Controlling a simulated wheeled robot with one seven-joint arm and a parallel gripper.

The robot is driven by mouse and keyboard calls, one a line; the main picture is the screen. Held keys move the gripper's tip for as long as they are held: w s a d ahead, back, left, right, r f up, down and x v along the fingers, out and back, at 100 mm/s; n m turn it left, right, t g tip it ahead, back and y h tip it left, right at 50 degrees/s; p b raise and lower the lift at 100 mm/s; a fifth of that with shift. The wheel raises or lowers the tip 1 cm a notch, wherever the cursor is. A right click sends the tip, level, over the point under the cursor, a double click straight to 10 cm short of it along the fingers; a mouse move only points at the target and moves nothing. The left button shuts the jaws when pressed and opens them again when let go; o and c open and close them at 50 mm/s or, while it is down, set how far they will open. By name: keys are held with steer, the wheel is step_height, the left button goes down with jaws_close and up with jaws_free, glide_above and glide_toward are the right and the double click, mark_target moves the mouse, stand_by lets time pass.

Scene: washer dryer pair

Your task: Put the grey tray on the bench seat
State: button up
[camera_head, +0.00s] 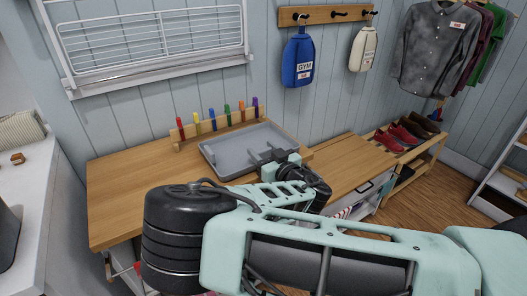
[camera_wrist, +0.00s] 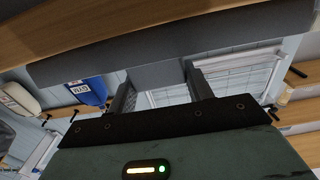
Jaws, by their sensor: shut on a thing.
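The grey tray (camera_head: 232,146) is shallow and rectangular with a raised rim. In the head view it is over the left wooden table top (camera_head: 125,190), in front of the row of colored pegs. My gripper (camera_head: 266,155) is shut on the tray's near right side. I cannot tell whether the tray touches the table top. In the wrist view the tray (camera_wrist: 150,50) is a dark grey band across the top, and my gripper's fingers (camera_wrist: 160,78) reach its edge. The bench seat (camera_head: 338,165) is the lower wooden surface right of the table, bare where visible; my arm hides its near part.
A peg rack (camera_head: 215,122) stands at the table's back edge. A blue bag (camera_head: 298,62) and a white bag (camera_head: 363,48) hang from wall hooks. A shoe rack (camera_head: 415,150) stands right of the bench, with clothes (camera_head: 440,45) hanging above. A white counter (camera_head: 30,200) is at left.

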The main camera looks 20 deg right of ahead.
steer(key=shift+f, duration=0.1)
steer(key=o, duration=1.1)
steer(key=shift+c, duration=0.2)
